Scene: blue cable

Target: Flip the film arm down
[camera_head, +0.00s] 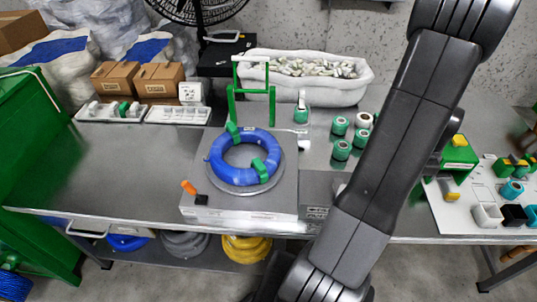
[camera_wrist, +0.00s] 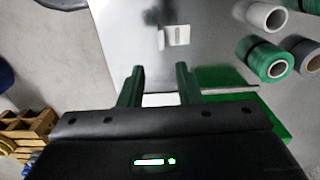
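The winding machine (camera_head: 240,207) stands on the bench with a blue cable coil (camera_head: 217,165) lying on its round plate. Two green clips (camera_head: 260,170) sit around the coil. Behind the coil, a green frame with a white upper bar, which looks like the film arm (camera_head: 250,91), stands upright. My gripper is outside the head view; only my dark arm links cross its right side. In the wrist view, my gripper (camera_wrist: 158,84) shows two green fingers spread apart. A white strip shows between their bases; I cannot tell what it is. The film arm cannot be made out there.
Green and white rolls (camera_head: 340,150) stand right of the machine; similar rolls (camera_wrist: 268,62) show in the wrist view. A white sack (camera_head: 345,90) of pale pieces lies behind. Boxes (camera_head: 160,80) and white trays (camera_head: 178,114) are at the back left. The bench's left part is clear.

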